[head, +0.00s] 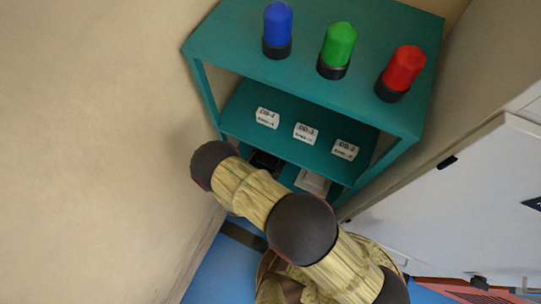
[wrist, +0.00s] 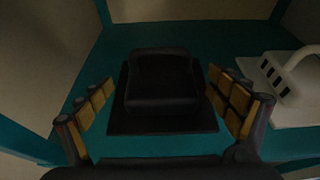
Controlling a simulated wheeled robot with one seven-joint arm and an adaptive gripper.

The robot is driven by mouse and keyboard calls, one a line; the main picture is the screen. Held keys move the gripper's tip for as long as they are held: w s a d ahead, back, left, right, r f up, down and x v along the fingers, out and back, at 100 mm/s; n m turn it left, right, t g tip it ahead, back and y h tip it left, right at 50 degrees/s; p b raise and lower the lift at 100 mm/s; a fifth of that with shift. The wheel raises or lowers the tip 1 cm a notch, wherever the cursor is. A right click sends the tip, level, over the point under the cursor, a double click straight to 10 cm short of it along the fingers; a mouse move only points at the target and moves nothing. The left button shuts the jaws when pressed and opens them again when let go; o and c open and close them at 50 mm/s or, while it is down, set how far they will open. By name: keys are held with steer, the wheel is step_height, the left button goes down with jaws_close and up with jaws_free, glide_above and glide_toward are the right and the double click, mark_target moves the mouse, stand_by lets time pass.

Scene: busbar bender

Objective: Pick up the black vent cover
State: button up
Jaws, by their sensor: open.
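The black vent cover (wrist: 162,82) sits on a teal shelf, centred in the wrist view. It has a flat square base and a raised black upper part. My gripper (wrist: 165,108) is open, with one yellow-padded finger on each side of the cover in the picture. I cannot tell whether the fingers touch it. In the head view a dark piece of the black vent cover (head: 264,163) shows on the lower shelf, mostly hidden behind my arm. My gripper is hidden in the head view.
A white part with a handle (wrist: 290,85) stands close on the right; it also shows in the head view (head: 313,182). The teal shelf unit (head: 225,45) carries blue (head: 278,25), green (head: 339,45) and red (head: 403,68) lamps on top. Labelled white blocks (head: 306,133) sit below.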

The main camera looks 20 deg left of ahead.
steer(key=shift+x, duration=0.95)
steer(key=c, duration=1.7)
